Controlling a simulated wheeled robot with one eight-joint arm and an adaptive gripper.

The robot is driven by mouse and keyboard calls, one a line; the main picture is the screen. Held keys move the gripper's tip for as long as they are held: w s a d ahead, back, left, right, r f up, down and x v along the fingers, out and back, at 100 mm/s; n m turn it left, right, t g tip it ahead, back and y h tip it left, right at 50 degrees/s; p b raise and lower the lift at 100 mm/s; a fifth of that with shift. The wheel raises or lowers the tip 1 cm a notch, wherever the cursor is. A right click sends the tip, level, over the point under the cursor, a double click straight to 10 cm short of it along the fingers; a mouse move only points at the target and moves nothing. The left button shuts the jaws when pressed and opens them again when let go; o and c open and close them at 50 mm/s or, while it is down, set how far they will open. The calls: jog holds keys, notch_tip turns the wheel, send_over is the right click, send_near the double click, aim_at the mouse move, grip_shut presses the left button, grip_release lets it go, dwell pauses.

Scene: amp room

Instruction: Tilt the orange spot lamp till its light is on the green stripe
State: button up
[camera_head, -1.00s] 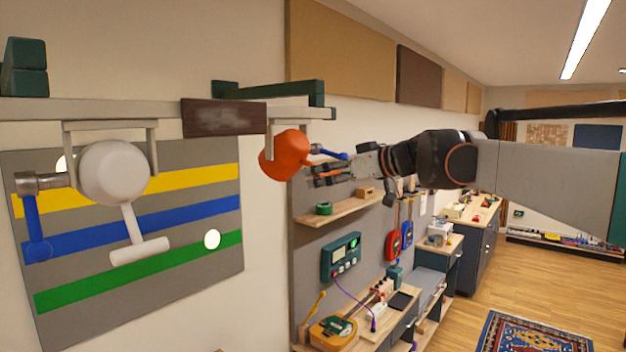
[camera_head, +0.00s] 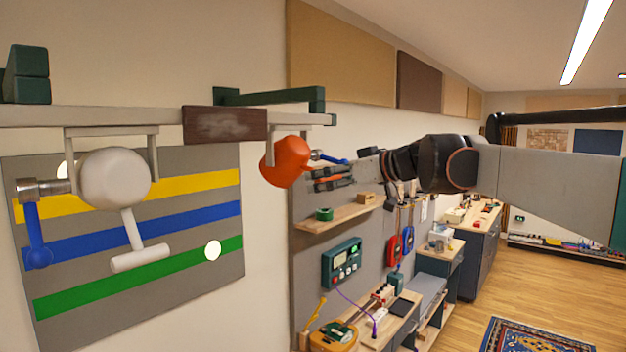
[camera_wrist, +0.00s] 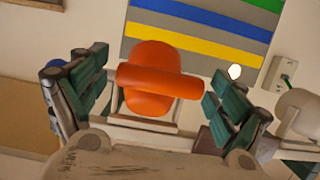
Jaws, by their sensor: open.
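The orange spot lamp (camera_head: 287,162) hangs in a bracket under the rail, with a blue lever (camera_head: 333,159) on its right side. In the wrist view the orange lamp (camera_wrist: 157,80) shows a crosswise bar and lies between my open fingers, apart from both. My gripper (camera_head: 330,178) is open just right of the lamp. The board has a yellow, a blue and a green stripe (camera_head: 110,280). A round light spot (camera_head: 213,250) lies mostly on the green stripe near its right end, around its upper edge.
The white lamp (camera_head: 115,178) with its T-shaped handle hangs left on the same rail (camera_head: 80,116). A dark green bracket (camera_head: 275,96) and a brown block (camera_head: 225,124) are close above the orange lamp. A shelf (camera_head: 340,216) is below my gripper.

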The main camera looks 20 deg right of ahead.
notch_tip(320, 180, up, 10)
jog(key=shift+r, duration=0.1)
dwell(0.4)
